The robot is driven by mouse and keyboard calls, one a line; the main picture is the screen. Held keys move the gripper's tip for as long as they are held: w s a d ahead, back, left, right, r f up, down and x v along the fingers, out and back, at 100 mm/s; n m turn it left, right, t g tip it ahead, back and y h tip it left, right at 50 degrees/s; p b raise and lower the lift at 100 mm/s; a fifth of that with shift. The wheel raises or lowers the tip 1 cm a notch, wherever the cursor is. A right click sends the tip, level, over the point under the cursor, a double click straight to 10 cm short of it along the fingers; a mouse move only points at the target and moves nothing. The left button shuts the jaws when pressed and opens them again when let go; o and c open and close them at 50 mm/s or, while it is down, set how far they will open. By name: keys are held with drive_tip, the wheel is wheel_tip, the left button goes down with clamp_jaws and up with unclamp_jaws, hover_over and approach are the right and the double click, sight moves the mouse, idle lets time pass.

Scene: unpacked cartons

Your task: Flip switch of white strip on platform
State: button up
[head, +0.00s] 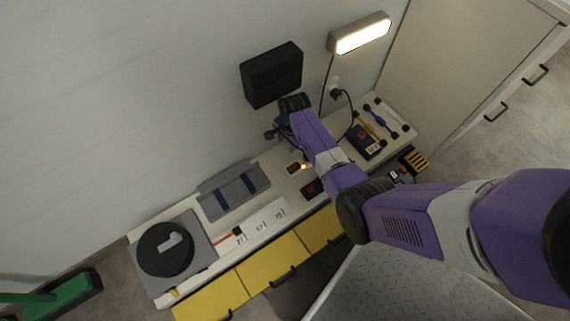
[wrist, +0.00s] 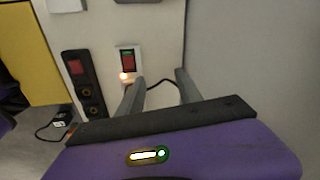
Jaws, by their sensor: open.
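The white strip (wrist: 119,51) shows in the wrist view, with a dark-framed red switch (wrist: 128,63) and a glowing orange light (wrist: 124,76) just below it. Part of the strip is hidden behind my left finger. My gripper (wrist: 160,82) is open and empty, with the left fingertip close to the light and the right fingertip off to the right of the strip. I cannot tell whether a finger touches it. In the head view the red switch (head: 293,169) lies on the platform (head: 268,168) beside my forearm, which hides part of the area.
A black strip (wrist: 85,88) with a red switch and round sockets lies left of the white one. Grey boxes, a black disc (head: 165,250) and tools (head: 385,118) occupy the platform. A black box (head: 272,74) and lit lamp (head: 360,35) are on the wall.

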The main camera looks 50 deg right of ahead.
drive_tip(key=m+g+y, duration=0.1)
drive_tip(key=m+g, duration=0.1)
hover_over(292, 168)
drive_tip(key=f, duration=0.2)
wheel_tip(292, 168, down, 8)
drive_tip(key=b, duration=0.5)
drive_tip(key=shift+r, duration=0.25)
clamp_jaws()
